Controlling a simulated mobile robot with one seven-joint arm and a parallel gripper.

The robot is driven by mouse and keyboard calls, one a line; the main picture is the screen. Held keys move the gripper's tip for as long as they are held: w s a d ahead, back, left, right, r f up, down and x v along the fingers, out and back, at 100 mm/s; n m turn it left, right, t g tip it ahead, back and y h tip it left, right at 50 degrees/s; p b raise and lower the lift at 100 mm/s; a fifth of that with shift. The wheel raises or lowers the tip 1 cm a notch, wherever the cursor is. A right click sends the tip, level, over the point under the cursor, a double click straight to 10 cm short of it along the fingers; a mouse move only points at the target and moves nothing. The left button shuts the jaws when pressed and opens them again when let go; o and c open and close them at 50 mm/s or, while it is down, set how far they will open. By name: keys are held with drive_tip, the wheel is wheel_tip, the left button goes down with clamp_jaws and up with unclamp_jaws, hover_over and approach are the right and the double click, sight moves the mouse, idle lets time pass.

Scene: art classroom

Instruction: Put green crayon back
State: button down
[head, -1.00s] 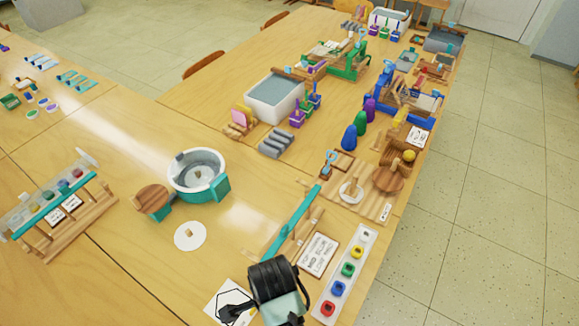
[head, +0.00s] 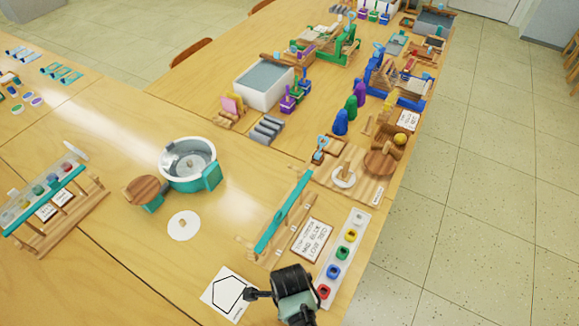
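No crayon can be made out for certain. A long white tray (head: 361,226) at the table's right edge holds a row of small coloured pieces: a red piece (head: 323,291) nearest, then a blue one (head: 333,271), a green one (head: 342,253) and a yellow one (head: 351,235). A green cone (head: 351,107) stands farther back between a blue cone (head: 341,123) and a purple cone (head: 360,90). My gripper (head: 250,295) is at the bottom, by the right edge of a white card with a black pentagon (head: 220,290). Its opening and any held thing are hidden.
A teal bar on a wooden stand (head: 283,213) and a lettered card (head: 310,240) lie just beyond my gripper. A pottery wheel basin (head: 188,165) and a white disc (head: 184,225) stand to the left. Bare table (head: 130,265) lies at the lower left.

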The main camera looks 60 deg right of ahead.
drive_tip(key=shift+f, duration=0.25)
drive_tip(key=shift+f, duration=0.2)
drive_tip(key=c, duration=0.9)
unclamp_jaws()
drive_tip(key=shift+r, duration=0.1)
wheel_tip(320, 180, up, 12)
drive_tip(key=shift+r+p, duration=0.15)
drive_tip(key=shift+p, duration=0.15)
